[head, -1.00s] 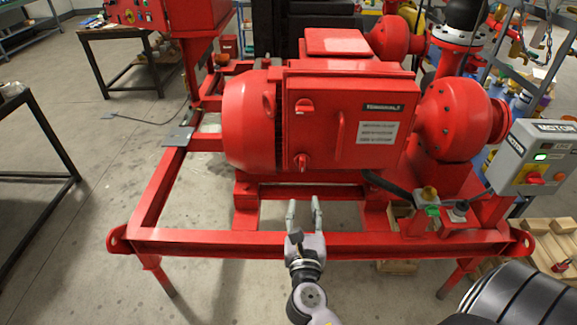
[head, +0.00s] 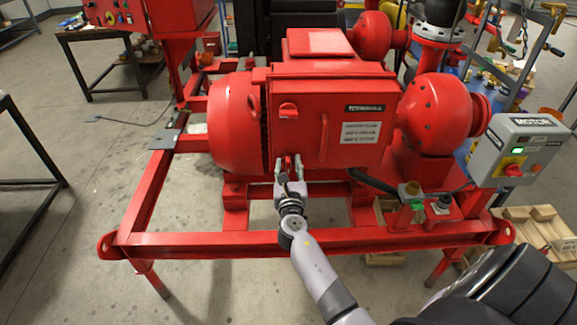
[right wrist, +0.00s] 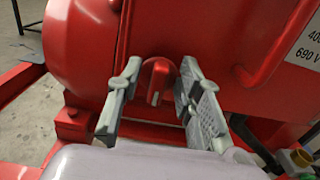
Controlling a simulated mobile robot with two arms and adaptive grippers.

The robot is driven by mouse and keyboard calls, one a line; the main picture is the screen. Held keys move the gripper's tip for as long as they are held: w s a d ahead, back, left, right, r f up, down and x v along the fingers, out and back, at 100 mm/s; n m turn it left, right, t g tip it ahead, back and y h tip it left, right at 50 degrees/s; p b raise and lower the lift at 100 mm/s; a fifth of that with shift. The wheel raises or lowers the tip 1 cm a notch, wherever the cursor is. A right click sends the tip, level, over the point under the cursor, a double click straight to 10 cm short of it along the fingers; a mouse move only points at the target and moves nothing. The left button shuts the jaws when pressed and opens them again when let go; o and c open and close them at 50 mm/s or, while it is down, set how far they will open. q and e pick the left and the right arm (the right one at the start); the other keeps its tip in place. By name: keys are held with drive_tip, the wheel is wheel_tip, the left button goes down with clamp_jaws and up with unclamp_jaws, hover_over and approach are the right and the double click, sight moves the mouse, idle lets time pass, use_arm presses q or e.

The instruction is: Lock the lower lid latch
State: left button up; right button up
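The red terminal box lid (head: 350,107) is closed on the motor, with a handle on its front. The lower lid latch (right wrist: 157,82) is a small red knob with a pale mark, its grip pointing roughly downward in the right wrist view. My right gripper (head: 288,161) is open at the lid's lower left corner. In the right wrist view its fingers (right wrist: 160,70) stand one on each side of the lower latch, with narrow gaps and no clear contact. The upper lid latch (head: 288,110) sits above. My left gripper is not in view.
The red skid frame's front rail (head: 330,239) runs below my right arm. The round motor body (head: 233,120) is left of the lid. A grey motor switch box (head: 517,150) stands at the right, and a black cable (head: 372,182) runs below the lid's right side.

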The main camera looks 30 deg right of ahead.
drive_tip(key=shift+c, duration=0.3)
clamp_jaws()
idle(0.3)
